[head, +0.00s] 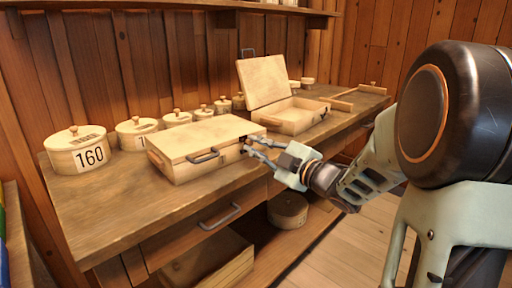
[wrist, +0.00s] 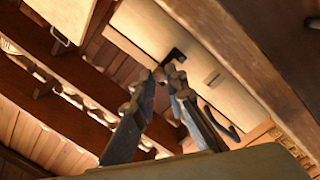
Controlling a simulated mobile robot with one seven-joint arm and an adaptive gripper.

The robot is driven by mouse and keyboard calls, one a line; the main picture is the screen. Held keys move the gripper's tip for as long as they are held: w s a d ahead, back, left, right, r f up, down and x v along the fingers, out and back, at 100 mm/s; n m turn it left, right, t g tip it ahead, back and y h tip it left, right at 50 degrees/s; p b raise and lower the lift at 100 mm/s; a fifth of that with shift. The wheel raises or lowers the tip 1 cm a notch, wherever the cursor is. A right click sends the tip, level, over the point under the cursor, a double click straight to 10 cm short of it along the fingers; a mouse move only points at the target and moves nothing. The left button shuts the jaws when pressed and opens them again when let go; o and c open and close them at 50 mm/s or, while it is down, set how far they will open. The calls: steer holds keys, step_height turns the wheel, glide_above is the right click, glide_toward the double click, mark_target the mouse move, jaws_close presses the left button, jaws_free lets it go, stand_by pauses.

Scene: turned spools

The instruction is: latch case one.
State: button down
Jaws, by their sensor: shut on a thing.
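The closed wooden case (head: 200,138) lies flat on the bench with its lid down. Its dark carry handle (head: 203,157) is on the front face and also shows in the wrist view (wrist: 221,122). My gripper (head: 248,146) is at the right end of that front face, its fingers closed together on a small dark latch (wrist: 174,56). In the wrist view my fingertips (wrist: 160,78) meet just below the latch's visible part, and they hide the rest of it. The case number is too small to read surely.
A second case (head: 292,117) stands open to the right, its lid (head: 264,80) raised. Several round lidded boxes line the wall, the largest marked 160 (head: 78,150). A drawer handle (head: 220,217) juts from the bench front. The bench top (head: 110,205) is clear at the front left.

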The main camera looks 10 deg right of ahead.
steer(key=c, duration=1.9)
jaws_free()
steer(key=shift+c, duration=0.2)
steer(key=v, duration=1.2)
